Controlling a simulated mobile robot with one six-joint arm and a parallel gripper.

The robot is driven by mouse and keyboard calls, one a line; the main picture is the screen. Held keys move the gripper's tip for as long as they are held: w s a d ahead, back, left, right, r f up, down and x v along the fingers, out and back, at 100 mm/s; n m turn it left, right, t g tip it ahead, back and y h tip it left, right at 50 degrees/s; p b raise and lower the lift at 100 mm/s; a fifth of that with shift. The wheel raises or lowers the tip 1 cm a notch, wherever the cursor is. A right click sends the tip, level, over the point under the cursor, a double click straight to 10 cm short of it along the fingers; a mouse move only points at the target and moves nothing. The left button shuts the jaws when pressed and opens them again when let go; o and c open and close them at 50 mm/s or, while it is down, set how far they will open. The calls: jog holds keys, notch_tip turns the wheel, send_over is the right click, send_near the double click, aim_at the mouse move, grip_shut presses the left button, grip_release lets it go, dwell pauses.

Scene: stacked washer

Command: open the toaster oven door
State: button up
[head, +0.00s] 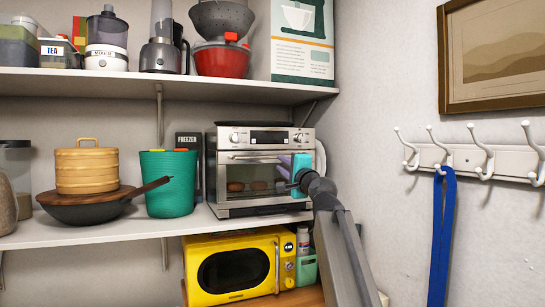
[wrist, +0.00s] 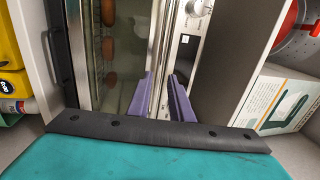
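The silver toaster oven (head: 222,179) stands on the middle shelf. Its glass door looks shut, with a horizontal bar handle (head: 248,157) along the top edge. My gripper (head: 284,167), with a teal body and purple fingers, is in front of the door's right part at about handle height. In the wrist view the view is turned sideways, and the glass door (wrist: 120,62) lies left of the fingers. My two purple fingers (wrist: 160,82) are apart, with the silver handle strip seen between them. I cannot tell whether either finger touches it.
A wall with a hook rail (head: 460,160) and a blue strap (head: 441,240) is close on the right. A green bin (head: 168,190) stands left of the oven. A yellow microwave (head: 236,270) sits below the shelf. The upper shelf (head: 120,84) is above the oven.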

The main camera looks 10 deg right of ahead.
aim_at(272, 157)
jog(key=p+x, duration=0.2)
jog(key=x, duration=0.6)
jog(key=shift+s+r, duration=0.1)
jog(key=shift+p+x, duration=0.5)
jog(key=shift+x, duration=0.35)
grip_shut()
